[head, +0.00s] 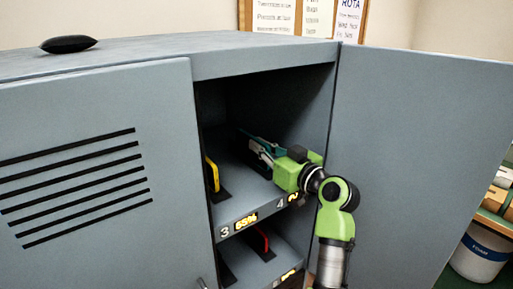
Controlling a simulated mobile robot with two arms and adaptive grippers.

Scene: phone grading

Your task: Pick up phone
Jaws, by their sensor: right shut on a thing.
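My right gripper (262,150) reaches into the open grey cabinet, above the upper shelf by the slot marked 4. It is shut on a thin teal phone (246,134), which is mostly hidden by the fingers and the shadow. A yellow phone (212,174) stands upright in a dark holder at slot 3, to the left of the gripper. A red phone (263,239) stands on the lower shelf. My left gripper is out of view.
The cabinet's left door (95,160) is shut; its right door (425,140) stands open beside my arm. The shelf edge (252,212) carries yellow lit labels. A black object (69,44) lies on top.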

